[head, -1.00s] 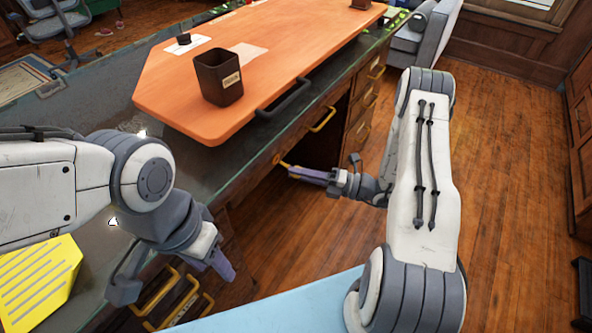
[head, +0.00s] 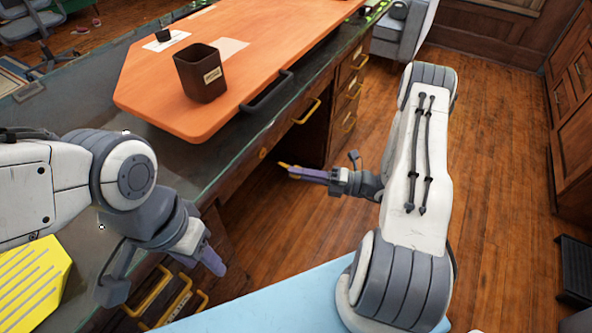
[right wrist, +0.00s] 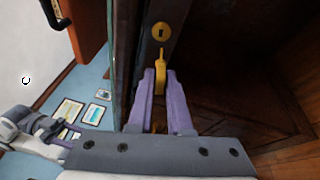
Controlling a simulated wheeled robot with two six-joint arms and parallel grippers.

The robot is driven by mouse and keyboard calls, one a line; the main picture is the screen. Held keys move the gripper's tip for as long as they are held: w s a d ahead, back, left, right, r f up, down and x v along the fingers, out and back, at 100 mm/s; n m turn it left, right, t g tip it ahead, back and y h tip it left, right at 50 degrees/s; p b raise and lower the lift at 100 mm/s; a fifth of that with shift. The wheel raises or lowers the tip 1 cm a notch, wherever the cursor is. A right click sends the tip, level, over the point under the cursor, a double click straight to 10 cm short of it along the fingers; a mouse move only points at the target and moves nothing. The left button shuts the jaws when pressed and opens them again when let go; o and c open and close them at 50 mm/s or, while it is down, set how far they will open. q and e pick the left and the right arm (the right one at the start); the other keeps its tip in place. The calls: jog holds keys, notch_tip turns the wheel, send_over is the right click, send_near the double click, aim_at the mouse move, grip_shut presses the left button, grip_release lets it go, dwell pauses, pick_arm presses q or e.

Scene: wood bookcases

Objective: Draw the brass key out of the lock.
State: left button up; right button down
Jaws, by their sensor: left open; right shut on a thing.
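The brass key (right wrist: 160,78) is between the purple fingers of my right gripper (right wrist: 160,72), which is shut on it. In the right wrist view the key's tip points at the round brass lock (right wrist: 161,32), with a small gap between them. The lock's dark keyhole shows empty. In the head view the key's tip (head: 284,165) sticks out of my right gripper (head: 297,172), apart from the lock (head: 263,153) on the desk's front. My left gripper (head: 212,262) is open and empty, beside the near end of the desk, far from the key.
The desk (head: 225,185) has an orange top board (head: 150,85) with a dark pencil cup (head: 201,75). Yellow drawer handles (head: 307,111) and a dark bar handle (head: 266,93) stick out at its front. Wooden floor (head: 480,200) lies free on the right.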

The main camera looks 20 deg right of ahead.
jog(key=shift+s+d+f, duration=0.15)
jog(key=shift+s+d, duration=0.45)
jog(key=shift+s, duration=0.15)
jog(key=shift+s+d+f, duration=0.1)
jog(key=shift+s+d, duration=0.45)
jog(key=shift+s, duration=0.2)
